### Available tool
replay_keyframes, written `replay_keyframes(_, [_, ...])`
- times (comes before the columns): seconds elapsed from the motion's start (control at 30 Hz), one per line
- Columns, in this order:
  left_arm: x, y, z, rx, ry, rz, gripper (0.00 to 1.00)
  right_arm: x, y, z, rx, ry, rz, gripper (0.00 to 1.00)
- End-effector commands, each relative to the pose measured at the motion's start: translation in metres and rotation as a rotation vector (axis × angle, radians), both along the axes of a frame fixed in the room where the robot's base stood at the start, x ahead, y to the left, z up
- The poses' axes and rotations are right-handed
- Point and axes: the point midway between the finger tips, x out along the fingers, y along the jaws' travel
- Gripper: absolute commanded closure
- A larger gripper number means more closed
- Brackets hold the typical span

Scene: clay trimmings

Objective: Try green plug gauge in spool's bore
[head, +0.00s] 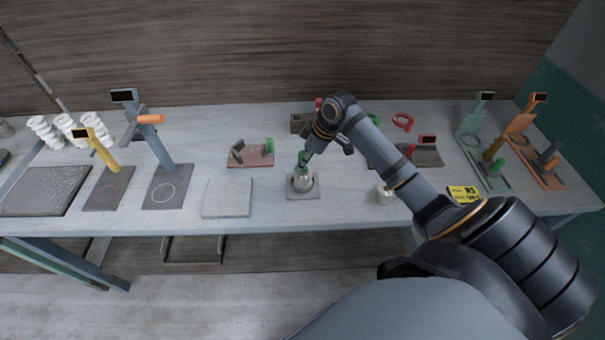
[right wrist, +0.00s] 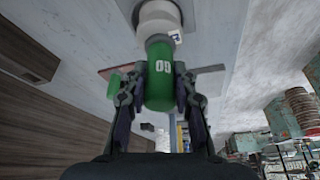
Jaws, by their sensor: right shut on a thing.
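My right gripper (head: 306,157) is shut on the green plug gauge (right wrist: 159,88), whose handle carries a printed number. The handle stands between the two fingers in the right wrist view. In the head view the gauge (head: 302,161) is right above the pale spool (head: 303,182), which stands on a small grey plate (head: 292,194). The spool also shows at the top of the right wrist view (right wrist: 158,14), in line with the gauge's far end. The bore is hidden, so I cannot tell how far the gauge is in. My left gripper is not in view.
A flat light pad (head: 227,198) lies left of the plate. A red-based fixture with a green part (head: 250,156) stands behind it. A short pale cylinder (head: 385,194) and a yellow sign (head: 464,194) are to the right. Gauge stands (head: 165,190) occupy the left side.

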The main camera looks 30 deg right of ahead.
Motion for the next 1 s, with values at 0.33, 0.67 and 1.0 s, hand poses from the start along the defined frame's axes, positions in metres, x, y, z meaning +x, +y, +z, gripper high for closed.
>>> replay_keyframes(0.33, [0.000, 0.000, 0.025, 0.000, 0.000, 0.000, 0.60, 0.002, 0.000, 0.026, -0.001, -0.008, 0.001, 1.00])
replay_keyframes(0.67, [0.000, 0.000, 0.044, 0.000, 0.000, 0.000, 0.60, 0.002, 0.000, 0.044, -0.001, -0.009, 0.000, 1.00])
replay_keyframes(1.0, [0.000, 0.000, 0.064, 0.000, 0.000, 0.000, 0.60, 0.002, 0.000, 0.063, -0.001, -0.009, 0.000, 1.00])
